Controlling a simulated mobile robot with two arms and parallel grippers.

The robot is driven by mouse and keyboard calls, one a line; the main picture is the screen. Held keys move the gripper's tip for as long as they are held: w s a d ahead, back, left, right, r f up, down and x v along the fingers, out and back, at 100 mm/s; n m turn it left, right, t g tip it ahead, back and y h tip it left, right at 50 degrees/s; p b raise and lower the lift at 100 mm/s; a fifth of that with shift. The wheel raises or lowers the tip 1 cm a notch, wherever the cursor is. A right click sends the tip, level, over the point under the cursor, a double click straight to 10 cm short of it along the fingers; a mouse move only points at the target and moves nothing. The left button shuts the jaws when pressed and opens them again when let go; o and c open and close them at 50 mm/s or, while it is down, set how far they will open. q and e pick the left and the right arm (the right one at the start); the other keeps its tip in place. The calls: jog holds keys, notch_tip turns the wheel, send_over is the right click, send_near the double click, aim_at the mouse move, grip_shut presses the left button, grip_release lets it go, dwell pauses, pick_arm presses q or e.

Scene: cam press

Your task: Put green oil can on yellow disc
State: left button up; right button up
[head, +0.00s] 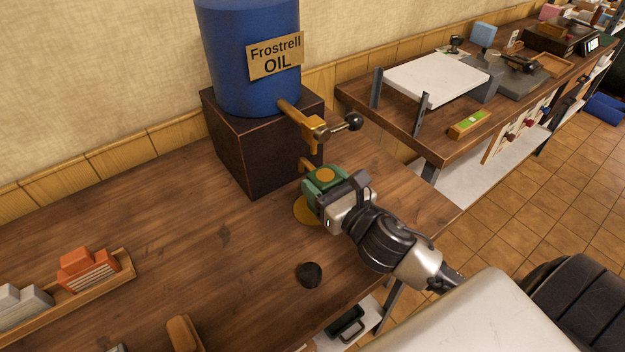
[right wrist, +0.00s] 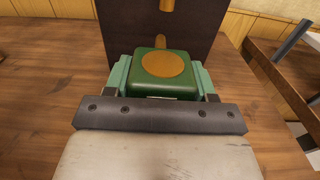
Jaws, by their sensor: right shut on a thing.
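The green oil can (head: 322,179) with a round yellow-orange top is between the fingers of my right gripper (head: 328,188), which is shut on it. In the right wrist view the can (right wrist: 162,72) sits between the two pale green fingers (right wrist: 162,80). The yellow disc (head: 305,211) lies flat on the wooden table, partly hidden beneath the can and gripper. The can is over or just behind the disc, below the brass spout (head: 305,164); whether it touches the disc I cannot tell. My left gripper is out of view.
A blue oil barrel (head: 250,60) stands on a dark wooden block (head: 262,140) behind the can, with a brass tap (head: 305,122). A dark round spot (head: 308,275) lies on the table in front. A tray (head: 120,270) with orange and grey blocks is at left. The table between is clear.

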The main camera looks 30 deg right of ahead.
jog(key=w, duration=0.3)
jog(key=shift+w+a, duration=0.25)
jog(key=shift+w, duration=0.05)
jog(key=shift+f, duration=1.8)
jog(key=shift+f, duration=0.15)
jog(key=o, duration=1.1)
